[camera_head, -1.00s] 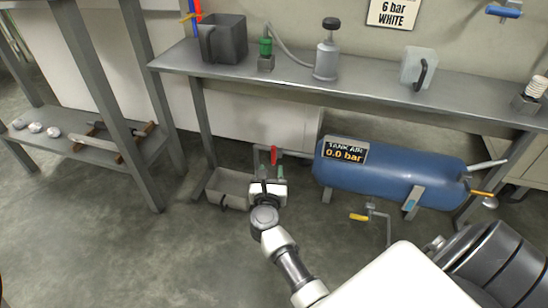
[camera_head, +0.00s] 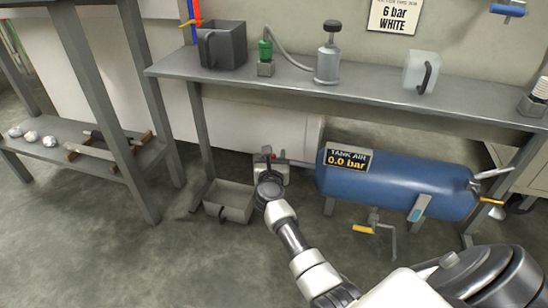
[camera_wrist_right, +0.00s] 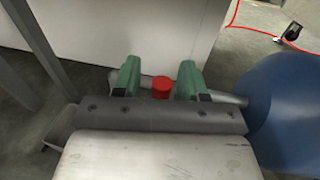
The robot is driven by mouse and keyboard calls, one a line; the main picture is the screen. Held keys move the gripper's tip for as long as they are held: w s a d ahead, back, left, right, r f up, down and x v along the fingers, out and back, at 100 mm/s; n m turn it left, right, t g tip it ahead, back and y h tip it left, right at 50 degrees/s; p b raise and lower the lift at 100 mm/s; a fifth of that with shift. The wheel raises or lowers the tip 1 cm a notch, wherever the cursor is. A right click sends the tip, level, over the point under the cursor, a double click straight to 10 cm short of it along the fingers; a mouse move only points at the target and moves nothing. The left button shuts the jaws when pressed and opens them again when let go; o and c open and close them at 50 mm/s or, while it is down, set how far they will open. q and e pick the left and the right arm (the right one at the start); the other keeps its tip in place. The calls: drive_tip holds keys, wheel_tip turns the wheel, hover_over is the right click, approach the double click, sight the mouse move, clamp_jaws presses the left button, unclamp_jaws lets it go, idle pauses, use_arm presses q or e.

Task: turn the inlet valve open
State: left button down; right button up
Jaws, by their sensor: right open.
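A red valve handle (camera_head: 267,150) shows under the bench, left of the blue air tank, mostly hidden behind my right gripper (camera_head: 270,160). In the right wrist view the handle looks like a short red cylinder (camera_wrist_right: 161,88). It stands between the two green fingers of my right gripper (camera_wrist_right: 160,74), with a gap on either side. The gripper is open. A grey pipe (camera_wrist_right: 228,99) runs from there toward the tank. The blue tank (camera_head: 395,187) carries a display (camera_head: 346,158) reading "TANK AIR 0.0 bar". My left gripper is not in view.
A grey bin (camera_head: 229,199) sits on the floor left of my right gripper. The bench (camera_head: 300,83) overhangs the valve, and its leg (camera_head: 201,130) stands to the left. A yellow-handled valve (camera_head: 363,228) hangs under the tank. The floor in front is clear.

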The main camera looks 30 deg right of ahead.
clamp_jaws()
